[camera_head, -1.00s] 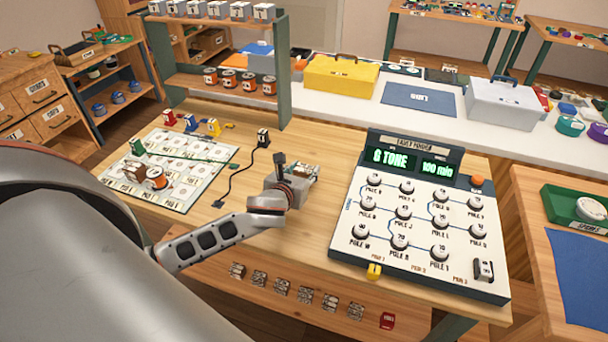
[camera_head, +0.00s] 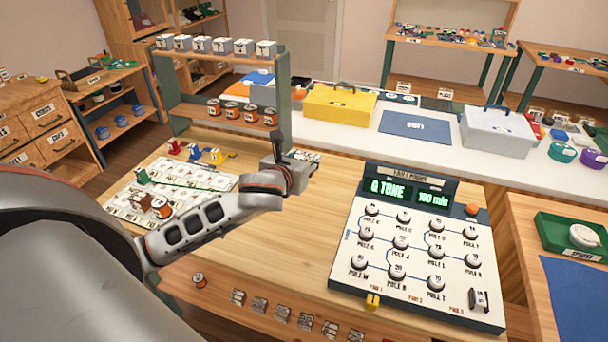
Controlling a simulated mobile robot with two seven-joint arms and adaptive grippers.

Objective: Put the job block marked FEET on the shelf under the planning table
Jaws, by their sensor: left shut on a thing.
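My left gripper (camera_head: 300,168) is above the planning table (camera_head: 285,245), left of the panel. It is shut on a small pale block (camera_head: 309,156), mostly hidden behind its fingers. I cannot read the block's label, so I cannot tell whether it is marked FEET. The shelf under the table (camera_head: 215,302) shows below the front edge. My right gripper is not in view.
A panel with knobs and a green display (camera_head: 420,240) covers the table's right part. A board with cards and spools (camera_head: 195,175) lies at the left, partly behind my arm. A rack with orange cans (camera_head: 222,82) stands at the back. Bare wood lies between board and panel.

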